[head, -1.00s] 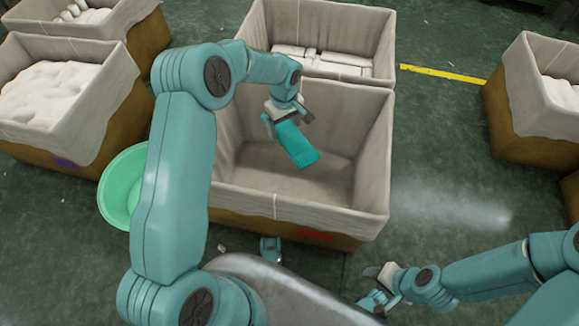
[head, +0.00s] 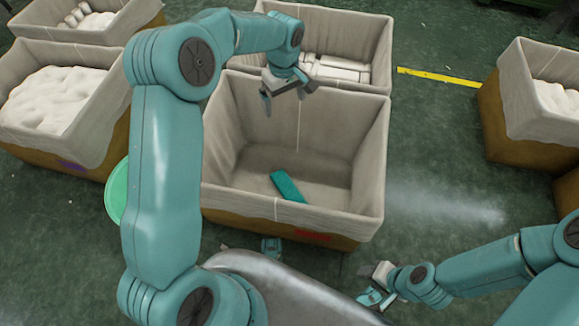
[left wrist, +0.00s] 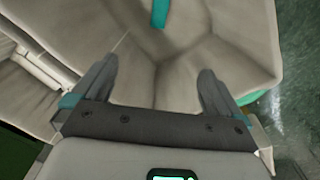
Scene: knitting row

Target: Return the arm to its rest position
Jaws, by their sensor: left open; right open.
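My left gripper (head: 288,97) is open and empty above the far part of a large lined bin (head: 235,130). It also shows in the left wrist view (left wrist: 155,85), with its two fingers spread apart. A teal piece (head: 288,187) lies on the floor of that bin, below and apart from the left gripper. The teal piece also shows at the top of the left wrist view (left wrist: 160,12). My right gripper (head: 372,284) is open and empty, low at the front right, outside the bin.
Behind the bin stands another lined bin (head: 345,35) with white bundles. Lined bins with white contents stand at the left (head: 50,95) and right (head: 555,95). A green basin (head: 116,192) is partly hidden behind my left arm. Green floor right of the bin is clear.

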